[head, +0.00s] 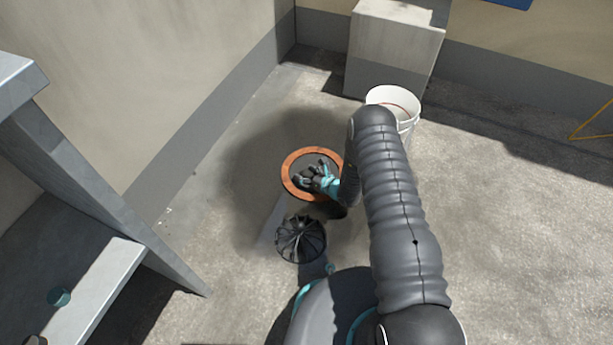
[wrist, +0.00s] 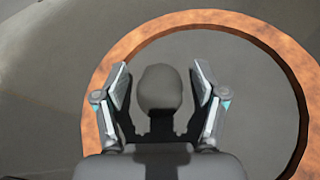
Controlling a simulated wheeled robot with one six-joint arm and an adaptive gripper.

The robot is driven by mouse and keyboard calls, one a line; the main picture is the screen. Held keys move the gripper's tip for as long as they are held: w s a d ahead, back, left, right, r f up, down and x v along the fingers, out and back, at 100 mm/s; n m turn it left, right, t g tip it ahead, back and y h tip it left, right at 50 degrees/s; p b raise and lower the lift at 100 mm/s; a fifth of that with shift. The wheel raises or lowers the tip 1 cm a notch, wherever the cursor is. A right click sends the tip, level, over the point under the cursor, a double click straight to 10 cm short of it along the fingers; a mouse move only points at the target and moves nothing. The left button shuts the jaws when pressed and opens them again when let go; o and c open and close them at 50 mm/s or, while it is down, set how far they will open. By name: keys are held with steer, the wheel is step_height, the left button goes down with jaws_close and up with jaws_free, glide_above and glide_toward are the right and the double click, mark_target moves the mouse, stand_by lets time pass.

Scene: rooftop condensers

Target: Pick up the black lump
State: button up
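In the wrist view a dark grey rounded lump (wrist: 160,92) stands between the two fingers of my gripper (wrist: 159,72). A gap shows on each side of it, and the fingers are spread. Its lower part merges with the dark gripper body. A copper-coloured ring (wrist: 104,75) lies around the lump and fingers as seen from there. In the head view my gripper (head: 306,178) is over the ring (head: 291,186) on the ground. The lump cannot be told apart from the dark fingers there.
A black ribbed round object (head: 300,240) is just in front of the ring. A white bucket (head: 408,110) and a concrete block (head: 390,50) stand behind my arm. A grey shelf (head: 100,285) with a teal cup (head: 59,297) is at left.

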steer(key=c, duration=0.8)
steer(key=shift+r, duration=0.1)
